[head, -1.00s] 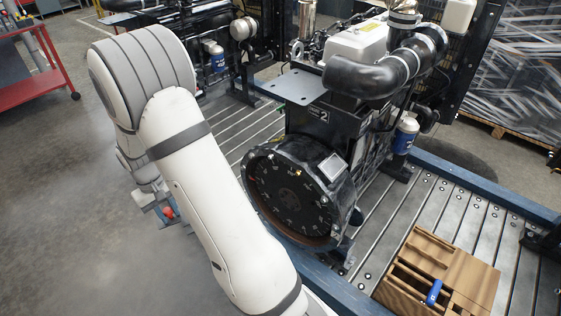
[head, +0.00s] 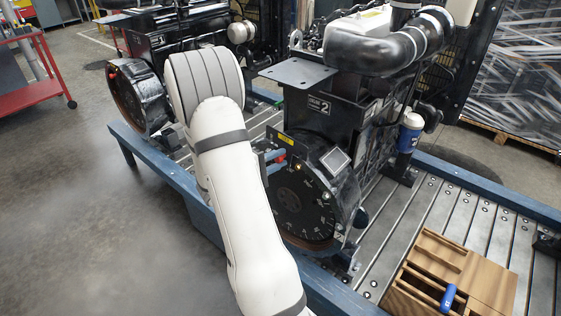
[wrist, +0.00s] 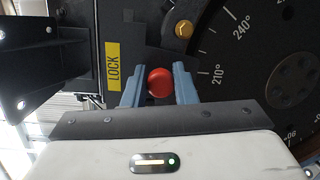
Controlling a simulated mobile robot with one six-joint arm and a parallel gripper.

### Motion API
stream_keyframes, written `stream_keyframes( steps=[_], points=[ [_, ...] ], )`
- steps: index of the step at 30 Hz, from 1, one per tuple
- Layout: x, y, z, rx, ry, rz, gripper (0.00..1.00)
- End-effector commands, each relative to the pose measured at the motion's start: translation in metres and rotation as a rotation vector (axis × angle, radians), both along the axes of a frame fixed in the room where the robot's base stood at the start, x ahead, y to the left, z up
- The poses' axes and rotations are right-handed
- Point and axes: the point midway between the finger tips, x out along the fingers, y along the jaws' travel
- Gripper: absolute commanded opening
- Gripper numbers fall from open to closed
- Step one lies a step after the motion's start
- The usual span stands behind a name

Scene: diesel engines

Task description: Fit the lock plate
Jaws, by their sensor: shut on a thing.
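The lock plate (wrist: 140,45) is black, with a yellow LOCK label and a red knob (wrist: 160,83). My gripper (wrist: 159,88) has its blue fingers shut on either side of the knob. In the head view, my gripper (head: 274,160) holds the lock plate (head: 294,148) at the upper left of the flywheel face (head: 292,205) of engine 2. In the wrist view, the plate overlaps the edge of the degree-marked dial (wrist: 270,60). A yellow-orange bolt head (wrist: 183,28) shows by the plate. I cannot tell whether the plate touches the engine.
A wooden box (head: 490,275) with a blue-handled tool (head: 448,297) stands on the slotted bed at lower right. A second engine (head: 138,95) stands at the back left. A red cart (head: 32,98) is at far left. The grey floor at left is open.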

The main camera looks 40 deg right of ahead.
Motion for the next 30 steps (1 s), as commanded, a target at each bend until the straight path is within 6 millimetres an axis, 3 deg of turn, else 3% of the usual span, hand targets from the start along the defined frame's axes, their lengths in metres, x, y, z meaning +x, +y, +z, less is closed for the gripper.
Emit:
stream_keyframes(
  steps=[8, 30],
  points=[
    [0.0072, -0.0087, 0.0036, -0.07, -0.004, 0.081, 0.0],
    [0.0078, -0.0084, -0.0062, -0.072, -0.006, 0.086, 0.0]
  ],
)
